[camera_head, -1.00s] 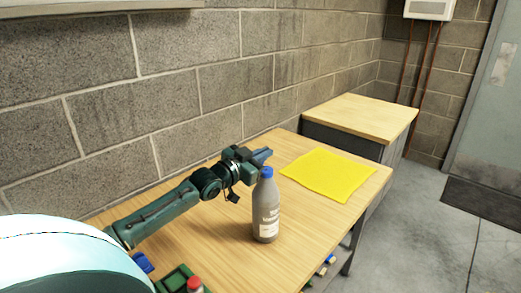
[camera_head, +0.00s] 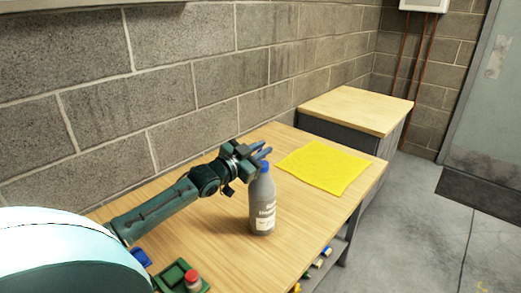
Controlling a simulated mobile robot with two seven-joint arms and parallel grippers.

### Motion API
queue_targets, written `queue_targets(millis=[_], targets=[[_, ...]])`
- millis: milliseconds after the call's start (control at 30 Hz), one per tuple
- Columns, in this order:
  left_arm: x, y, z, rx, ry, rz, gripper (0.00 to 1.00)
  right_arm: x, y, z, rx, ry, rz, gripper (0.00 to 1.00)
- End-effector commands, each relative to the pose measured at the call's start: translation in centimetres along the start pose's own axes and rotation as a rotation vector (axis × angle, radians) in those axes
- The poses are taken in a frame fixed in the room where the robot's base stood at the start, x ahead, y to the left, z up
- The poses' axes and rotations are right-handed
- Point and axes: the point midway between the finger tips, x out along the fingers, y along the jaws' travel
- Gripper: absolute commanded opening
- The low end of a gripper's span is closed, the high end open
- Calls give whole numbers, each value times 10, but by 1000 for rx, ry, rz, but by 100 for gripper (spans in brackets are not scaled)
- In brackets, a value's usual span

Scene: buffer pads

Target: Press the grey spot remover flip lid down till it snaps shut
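A grey bottle (camera_head: 262,207) with a pale label and a blue cap (camera_head: 264,167) stands upright on the wooden table. I cannot tell at this size how the flip lid sits. My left gripper (camera_head: 266,151) is just behind and above the cap, its blue fingers pointing right. The fingers show a gap between them and hold nothing that I can see. Whether a finger touches the cap is unclear. My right gripper is out of view.
A yellow cloth (camera_head: 323,167) lies flat at the table's right end. A green tray (camera_head: 183,277) with a red-capped jar (camera_head: 193,280) is at the near edge. A blue item (camera_head: 141,257) lies beside it. A cabinet (camera_head: 356,108) stands beyond; a block wall runs behind.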

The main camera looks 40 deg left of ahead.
Motion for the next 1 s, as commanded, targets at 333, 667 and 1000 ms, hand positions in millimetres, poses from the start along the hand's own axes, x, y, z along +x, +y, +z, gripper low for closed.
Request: queue_targets(millis=[333, 667, 1000], targets=[[0, 0, 0, 0, 0, 0, 27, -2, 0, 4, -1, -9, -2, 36], [-27, 1, 2, 0, -3, 2, 27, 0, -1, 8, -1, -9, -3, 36], [-79, 1, 2, 1, -4, 2, 27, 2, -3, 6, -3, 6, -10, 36]])
